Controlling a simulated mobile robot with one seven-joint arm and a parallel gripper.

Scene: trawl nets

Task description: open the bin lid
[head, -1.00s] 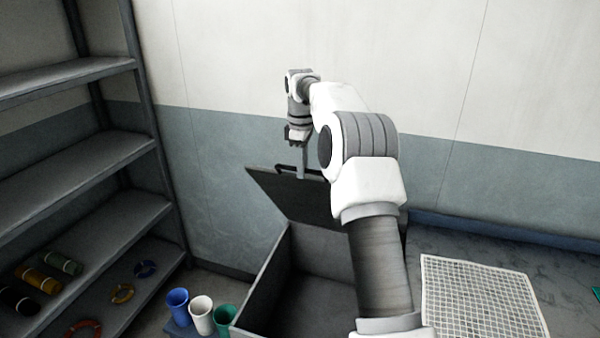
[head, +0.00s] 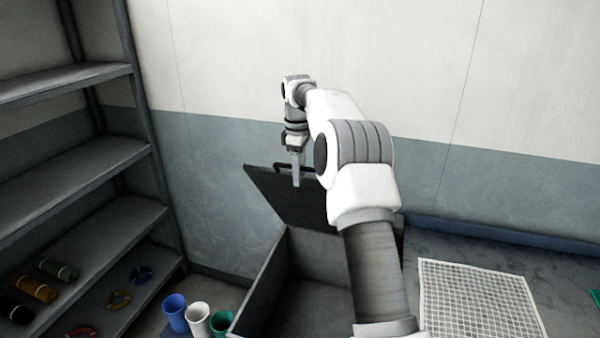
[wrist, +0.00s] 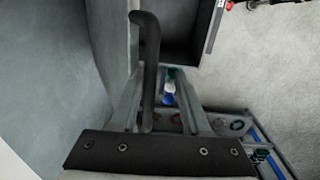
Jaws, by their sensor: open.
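The dark grey bin (head: 262,288) stands on the floor against the wall, and its inside is visible. Its lid (head: 290,204) is raised and leans back, with a dark bar handle (head: 279,169) along its upper edge. My gripper (head: 297,178) points down at the lid's upper edge, with its fingers in front of the lid's inner face. In the wrist view the handle (wrist: 149,75) rises between the two parted fingers of my gripper (wrist: 163,90), close to the left one. Whether a finger touches the handle or lid is not clear. My arm hides the lid's right part.
Shelves (head: 85,230) with small coloured items stand at the left. A blue cup (head: 175,313), a white cup (head: 197,320) and a green cup (head: 221,323) stand left of the bin. A white grid panel (head: 480,300) lies on the right floor. The wall is close behind the lid.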

